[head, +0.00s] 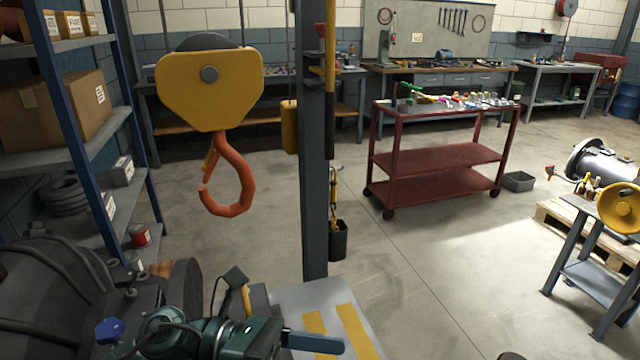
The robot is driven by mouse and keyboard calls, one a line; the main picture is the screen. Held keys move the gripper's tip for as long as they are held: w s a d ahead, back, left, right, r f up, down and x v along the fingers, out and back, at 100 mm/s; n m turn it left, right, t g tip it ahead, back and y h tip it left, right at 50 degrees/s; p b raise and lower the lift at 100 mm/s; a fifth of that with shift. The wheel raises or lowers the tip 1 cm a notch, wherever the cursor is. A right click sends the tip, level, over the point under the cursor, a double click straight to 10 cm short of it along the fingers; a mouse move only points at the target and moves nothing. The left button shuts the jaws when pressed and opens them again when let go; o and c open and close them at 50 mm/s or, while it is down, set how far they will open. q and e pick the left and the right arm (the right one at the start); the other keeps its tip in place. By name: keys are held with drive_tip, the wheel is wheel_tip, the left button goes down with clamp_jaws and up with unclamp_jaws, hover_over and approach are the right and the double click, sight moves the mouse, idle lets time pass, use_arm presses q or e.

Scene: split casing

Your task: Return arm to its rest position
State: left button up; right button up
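A dark green jointed arm, which looks like my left arm, comes in along the bottom left. Its end, which seems to be my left gripper (325,343), reaches right over the grey plate with yellow stripes. Only one flat blue-grey piece shows there, so I cannot tell whether it is open or shut, and no held thing is visible. My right gripper is not in view. A small dark shape (512,356) is cut off at the bottom edge; I cannot tell what it is.
A yellow hoist block (208,90) with an orange hook (232,180) hangs empty, left of a grey post (314,200). Dark round casing parts (50,290) and a shelf (75,150) fill the left. A red cart (435,160) stands behind. The middle floor is clear.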

use_arm(q)
drive_tip(key=w+a+f+n+t+y+p, duration=0.1)
drive_tip(key=w+a+f+n+t+y, duration=0.25)
drive_tip(key=n+t, duration=0.9)
drive_tip(key=w+a+f+n+t+y+p, duration=0.15)
drive_tip(key=w+a+n+t+y, duration=0.35)
drive_tip(key=n, duration=1.4)
drive_tip(key=s+a+f+n+g+y, duration=0.2)
drive_tip(key=s+f+n, duration=0.4)
drive_tip(key=f, duration=0.3)
drive_tip(key=s+a+f+n+g+y, duration=0.2)
drive_tip(key=s+a+f+n+y, duration=0.1)
drive_tip(key=s+f+n, duration=0.3)
wheel_tip(320, 180, down, 4)
drive_tip(key=n, duration=0.2)
drive_tip(key=shift+a+n+g+y, duration=0.3)
drive_tip(key=shift+n+g+y, duration=0.05)
drive_tip(key=shift+r, duration=0.1)
